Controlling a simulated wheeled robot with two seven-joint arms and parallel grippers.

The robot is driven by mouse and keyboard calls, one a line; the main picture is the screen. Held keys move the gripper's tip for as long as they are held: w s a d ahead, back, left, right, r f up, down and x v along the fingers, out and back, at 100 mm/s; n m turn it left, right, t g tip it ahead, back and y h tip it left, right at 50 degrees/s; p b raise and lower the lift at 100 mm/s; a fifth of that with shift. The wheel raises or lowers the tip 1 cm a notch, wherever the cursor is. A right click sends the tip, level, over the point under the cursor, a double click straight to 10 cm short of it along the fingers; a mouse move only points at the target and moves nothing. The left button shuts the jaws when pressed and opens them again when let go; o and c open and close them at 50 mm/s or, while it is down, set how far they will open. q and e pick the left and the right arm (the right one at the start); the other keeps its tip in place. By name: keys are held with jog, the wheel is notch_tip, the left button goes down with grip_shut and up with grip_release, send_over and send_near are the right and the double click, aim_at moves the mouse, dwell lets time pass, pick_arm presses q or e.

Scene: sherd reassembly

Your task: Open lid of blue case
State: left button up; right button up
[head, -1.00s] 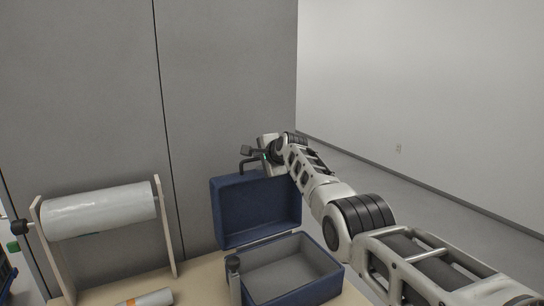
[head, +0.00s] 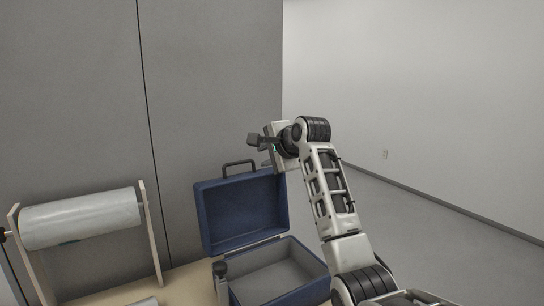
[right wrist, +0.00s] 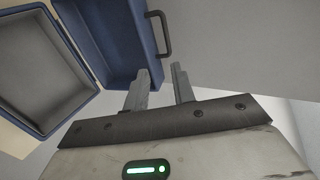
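The blue case (head: 306,291) stands on the table with its lid (head: 242,212) raised, roughly upright, at the back. The case's grey inside shows and looks empty. A dark handle (head: 239,164) is on the lid's top edge. My right gripper (head: 259,150) is above and to the right of the handle, apart from it. In the right wrist view, the two fingers (right wrist: 160,70) are spread with nothing between them, and the handle (right wrist: 159,34) lies beyond their tips. The lid (right wrist: 108,35) also shows there. My left gripper is not in view.
A roll of clear film (head: 80,218) on a wooden stand is at the left. A grey partition (head: 210,80) is behind. Open floor lies to the right.

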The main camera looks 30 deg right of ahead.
jog(key=shift+v, duration=1.5)
